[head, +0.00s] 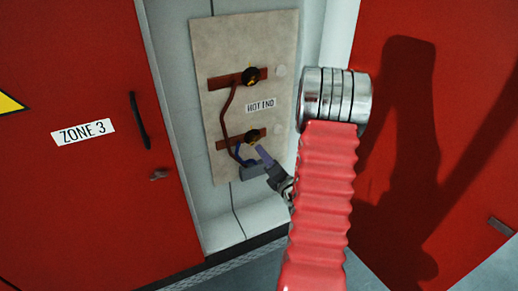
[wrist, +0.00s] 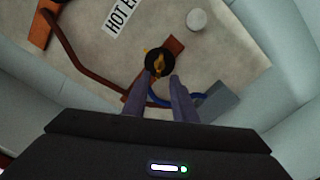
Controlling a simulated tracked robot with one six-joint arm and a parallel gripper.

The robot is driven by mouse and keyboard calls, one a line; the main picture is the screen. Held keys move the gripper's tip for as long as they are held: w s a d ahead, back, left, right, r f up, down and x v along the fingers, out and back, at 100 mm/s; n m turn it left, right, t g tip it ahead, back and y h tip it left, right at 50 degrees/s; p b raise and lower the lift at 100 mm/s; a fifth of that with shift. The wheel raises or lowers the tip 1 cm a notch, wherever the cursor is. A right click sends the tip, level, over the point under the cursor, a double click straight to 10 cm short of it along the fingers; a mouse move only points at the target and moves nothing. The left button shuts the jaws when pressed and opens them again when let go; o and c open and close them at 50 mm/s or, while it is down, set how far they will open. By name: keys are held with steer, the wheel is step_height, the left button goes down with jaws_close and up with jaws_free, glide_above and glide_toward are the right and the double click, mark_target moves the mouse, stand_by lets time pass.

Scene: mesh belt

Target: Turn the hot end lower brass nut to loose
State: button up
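The lower brass nut (head: 252,136) sits on a dark round washer at the lower copper bar (head: 228,141) of the beige panel marked HOT END. In the wrist view the nut (wrist: 159,60) shows as a brass piece on a black disc, just beyond the fingertips. My gripper (wrist: 162,77) has two grey-purple fingers with a gap between them. The left fingertip overlaps the disc's lower edge in the picture, and the right one is just right of it. I cannot tell whether either touches. In the head view my gripper (head: 261,149) is just below the lower nut.
An upper brass nut (head: 251,75) sits on the upper copper bar. A brown cable (head: 225,112) joins the bars at left. A blue cable (wrist: 158,101) and a grey block (wrist: 217,101) lie close to the fingers. Red cabinet doors (head: 80,190) flank the panel recess.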

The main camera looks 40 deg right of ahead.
steer(key=v, duration=0.7)
steer(key=shift+s, duration=0.25)
steer(key=shift+a, duration=0.15)
